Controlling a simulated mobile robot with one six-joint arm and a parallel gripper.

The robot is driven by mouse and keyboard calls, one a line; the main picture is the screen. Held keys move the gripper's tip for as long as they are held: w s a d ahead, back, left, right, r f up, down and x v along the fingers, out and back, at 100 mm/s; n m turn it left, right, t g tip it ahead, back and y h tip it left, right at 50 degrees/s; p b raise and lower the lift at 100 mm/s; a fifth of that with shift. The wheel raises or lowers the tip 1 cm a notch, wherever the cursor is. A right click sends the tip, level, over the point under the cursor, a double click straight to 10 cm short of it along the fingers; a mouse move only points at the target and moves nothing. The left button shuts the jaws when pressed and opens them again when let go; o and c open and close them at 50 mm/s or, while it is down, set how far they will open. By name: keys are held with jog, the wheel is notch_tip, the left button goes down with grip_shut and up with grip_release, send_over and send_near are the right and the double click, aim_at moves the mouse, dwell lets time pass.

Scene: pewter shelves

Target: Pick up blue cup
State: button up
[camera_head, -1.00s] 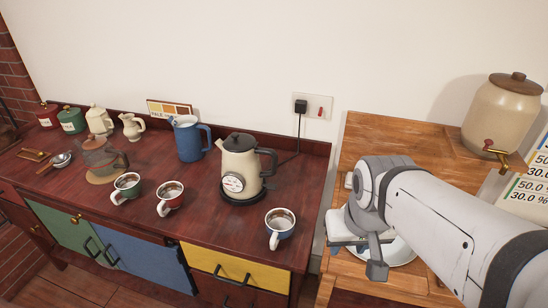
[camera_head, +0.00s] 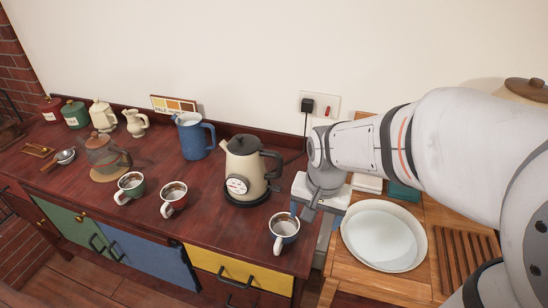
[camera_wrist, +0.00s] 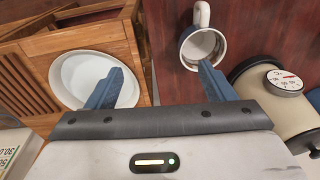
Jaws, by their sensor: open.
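The blue cup (camera_head: 285,232) stands upright near the front right corner of the dark red counter. It has a white rim, and its handle points toward the front. In the wrist view the cup (camera_wrist: 203,46) shows at the top, with its white handle pointing up. My gripper (camera_head: 306,208) is just behind and right of the cup, above the counter's right end. In the wrist view my gripper (camera_wrist: 160,80) has its two blue-grey fingers wide apart and nothing between them. The right fingertip overlaps the cup's edge there; I cannot tell whether they touch.
A cream kettle (camera_head: 243,165) stands close behind the cup to the left. A red cup (camera_head: 173,199) and a green cup (camera_head: 130,186) stand farther left, with a blue pitcher (camera_head: 192,136) behind. A white plate (camera_head: 384,236) lies on the wooden table to the right.

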aim_at(281, 231)
jog(key=o, duration=0.3)
jog(key=w+a+f+m+g+p, duration=0.1)
jog(key=w+a+f+m, duration=0.2)
jog(key=a, duration=0.3)
jog(key=shift+w+a+f+m+p, duration=0.35)
jog(key=shift+w+f+p, duration=0.1)
jog(key=shift+f, duration=0.25)
jog(key=f, duration=0.3)
jog(key=shift+w+a+f+m, duration=0.1)
jog(key=shift+a+f+m, duration=0.05)
jog(key=shift+a+m, duration=0.1)
jog(key=shift+w+d+f+p, duration=0.1)
jog(key=shift+w+f+p, duration=0.15)
jog(key=shift+f, duration=1.05)
jog(key=shift+w+f+p, duration=0.15)
jog(key=shift+f+p, duration=0.1)
jog(key=shift+f, duration=1.05)
jog(key=c, duration=1.1)
jog(key=shift+c, duration=0.2)
